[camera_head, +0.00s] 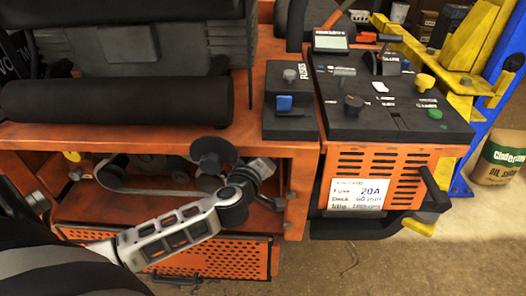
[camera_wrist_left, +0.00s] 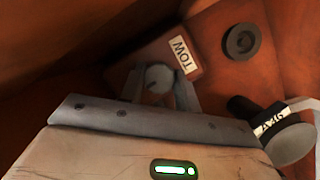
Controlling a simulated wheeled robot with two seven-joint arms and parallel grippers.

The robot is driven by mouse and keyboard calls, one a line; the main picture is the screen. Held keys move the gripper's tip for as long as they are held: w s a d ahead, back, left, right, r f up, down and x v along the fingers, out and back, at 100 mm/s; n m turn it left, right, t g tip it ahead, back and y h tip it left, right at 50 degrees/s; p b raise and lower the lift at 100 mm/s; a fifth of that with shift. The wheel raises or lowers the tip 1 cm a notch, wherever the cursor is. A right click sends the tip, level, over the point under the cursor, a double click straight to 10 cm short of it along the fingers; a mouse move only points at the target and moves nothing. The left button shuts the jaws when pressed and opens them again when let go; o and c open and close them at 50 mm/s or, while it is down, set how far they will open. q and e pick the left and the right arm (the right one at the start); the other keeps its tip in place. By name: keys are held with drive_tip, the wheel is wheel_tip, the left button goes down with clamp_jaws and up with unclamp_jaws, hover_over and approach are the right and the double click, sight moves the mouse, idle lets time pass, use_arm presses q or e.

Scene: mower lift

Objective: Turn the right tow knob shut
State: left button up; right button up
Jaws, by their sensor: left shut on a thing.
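The tow knob (camera_wrist_left: 157,77) is a small grey round knob beside a white TOW label (camera_wrist_left: 181,55) on an orange panel in the left wrist view. My left gripper (camera_wrist_left: 160,88) is shut on it, with one finger on each side. In the head view my left gripper (camera_head: 266,168) reaches into the open orange bay under the mower's top, at its right end. The knob is hidden there. My right gripper is in neither view.
A dark round disc (camera_wrist_left: 241,42) and a black cylinder with a grey end (camera_wrist_left: 290,140) sit right of the knob. Orange walls enclose the bay. A belt and dark pulleys (camera_head: 212,152) lie left of the gripper. The control panel (camera_head: 385,105) is at the right.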

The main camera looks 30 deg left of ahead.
use_arm(q)
drive_tip(key=shift+m, duration=0.3)
idle(0.4)
drive_tip(key=o, duration=1)
drive_tip(key=shift+c, duration=0.2)
drive_tip(key=shift+s, duration=0.1)
drive_tip(key=v, duration=1.5)
drive_tip(key=shift+s+d+r, duration=0.25)
drive_tip(key=shift+s, duration=0.05)
